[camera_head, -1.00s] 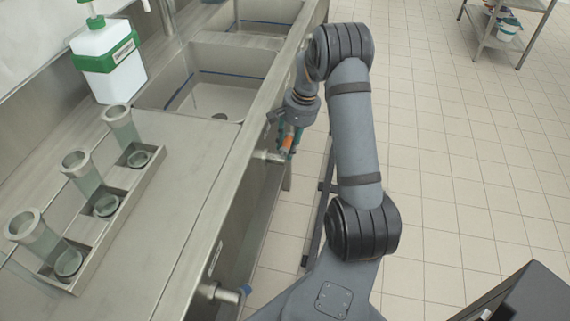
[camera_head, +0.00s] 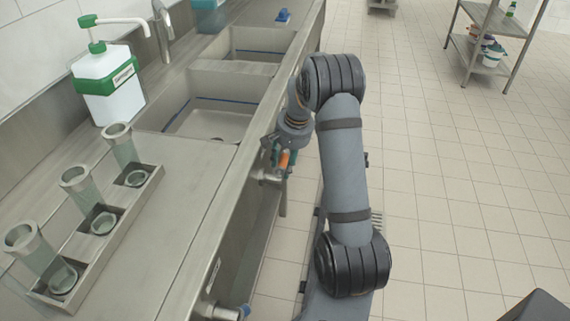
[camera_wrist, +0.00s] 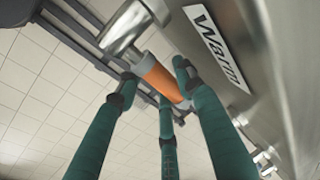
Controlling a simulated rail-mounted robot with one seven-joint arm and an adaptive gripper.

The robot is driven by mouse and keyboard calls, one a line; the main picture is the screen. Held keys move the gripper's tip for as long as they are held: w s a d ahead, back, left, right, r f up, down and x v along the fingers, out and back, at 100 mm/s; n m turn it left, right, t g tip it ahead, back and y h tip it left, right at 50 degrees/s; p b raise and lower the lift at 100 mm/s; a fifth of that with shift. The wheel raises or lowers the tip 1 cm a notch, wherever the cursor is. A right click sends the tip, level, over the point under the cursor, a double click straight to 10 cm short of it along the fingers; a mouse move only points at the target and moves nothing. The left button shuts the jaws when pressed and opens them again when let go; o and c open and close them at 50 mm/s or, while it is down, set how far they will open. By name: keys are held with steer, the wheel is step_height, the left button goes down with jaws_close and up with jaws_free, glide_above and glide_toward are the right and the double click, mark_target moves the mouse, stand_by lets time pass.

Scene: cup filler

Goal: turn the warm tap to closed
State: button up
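The warm tap has an orange handle (camera_wrist: 160,78) on a metal stem (camera_wrist: 127,27), beside a "Warm" label (camera_wrist: 217,47) on the steel front panel. In the head view the orange handle (camera_head: 284,159) shows at the counter's front edge. My gripper (camera_wrist: 155,75) has green fingers placed around the handle, two on its left side and one on its right. The fingertips are close to the handle; I cannot tell whether they press on it. In the head view my gripper (camera_head: 282,160) hangs in front of the counter edge, pointing down.
A second tap with a blue end (camera_head: 243,310) sticks out lower on the counter front. The counter carries a rack (camera_head: 128,222) of glass cups, a green-and-white dispenser (camera_head: 108,85) and sinks (camera_head: 205,122).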

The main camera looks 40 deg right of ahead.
steer(key=shift+o, duration=1.2)
steer(key=v, duration=1.2)
steer(key=shift+f, duration=0.1)
